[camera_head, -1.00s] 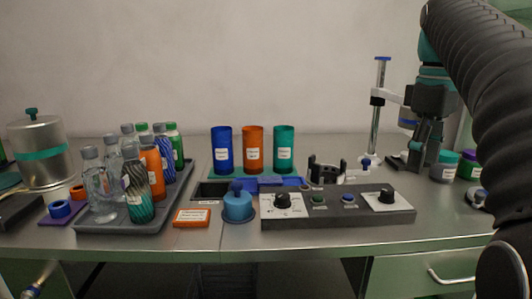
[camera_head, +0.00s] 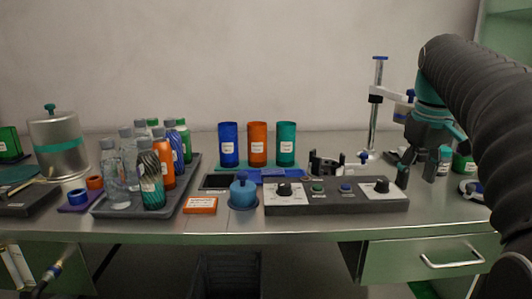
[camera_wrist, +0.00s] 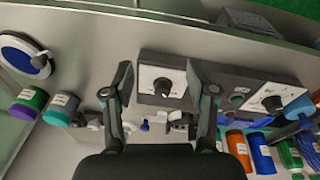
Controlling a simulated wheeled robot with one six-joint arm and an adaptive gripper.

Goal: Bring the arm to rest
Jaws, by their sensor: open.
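My gripper (camera_head: 418,172) is at the right of the bench in the head view, pointing down beside the right end of the control panel (camera_head: 335,207). In the wrist view my gripper (camera_wrist: 159,72) has its two fingers spread, with nothing between them. The panel with its knobs (camera_wrist: 162,86) lies below and beyond the fingers. My arm comes in from the upper right of the head view. I cannot tell the exact height of the fingertips above the bench.
Jars (camera_wrist: 61,108) and a white-rimmed round item (camera_wrist: 25,55) are close by. Blue, orange and teal sleeves (camera_head: 257,145), a bottle tray (camera_head: 185,190) and a metal pot (camera_head: 60,145) stand farther left.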

